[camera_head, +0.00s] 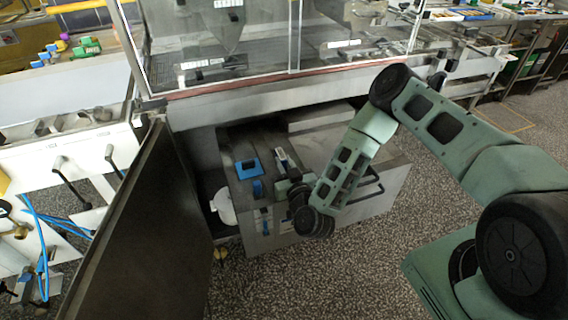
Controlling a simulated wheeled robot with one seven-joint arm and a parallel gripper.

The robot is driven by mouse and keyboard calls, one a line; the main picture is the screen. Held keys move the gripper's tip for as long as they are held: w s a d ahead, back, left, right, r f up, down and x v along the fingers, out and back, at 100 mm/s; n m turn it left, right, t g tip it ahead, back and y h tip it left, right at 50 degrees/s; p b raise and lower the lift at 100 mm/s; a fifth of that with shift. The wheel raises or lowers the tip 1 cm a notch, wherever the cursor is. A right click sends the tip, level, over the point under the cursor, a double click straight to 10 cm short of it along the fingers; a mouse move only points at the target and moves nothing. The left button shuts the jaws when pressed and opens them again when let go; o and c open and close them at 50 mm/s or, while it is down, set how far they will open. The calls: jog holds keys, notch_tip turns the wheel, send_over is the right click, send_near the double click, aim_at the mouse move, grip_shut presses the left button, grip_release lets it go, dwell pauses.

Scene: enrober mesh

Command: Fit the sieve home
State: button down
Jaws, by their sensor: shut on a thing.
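My gripper (272,187) is low over the left part of a grey metal tank unit (340,160) under the machine. It points left and is shut at a small upright blue piece (258,188), which looks like the grip of the sieve. The sieve's body is too small and dark to make out, so I cannot tell whether it is seated or tilted. A flat blue square frame (247,168) lies on the unit's top just behind the blue piece. A pale upright part (282,157) stands behind my gripper.
An open dark door panel (135,230) stands at the left of the unit. A white round thing (225,206) is between them. The glazed machine housing (270,45) overhangs behind. Speckled floor (330,275) is clear in front. A bench with blue hoses (40,235) is far left.

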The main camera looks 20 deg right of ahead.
jog(key=shift+w+d+r, duration=0.1)
jog(key=shift+d+r, duration=0.05)
jog(key=shift+f, duration=0.6)
dwell(1.0)
jog(key=c, duration=1.3)
grip_release()
jog(key=shift+o, duration=0.2)
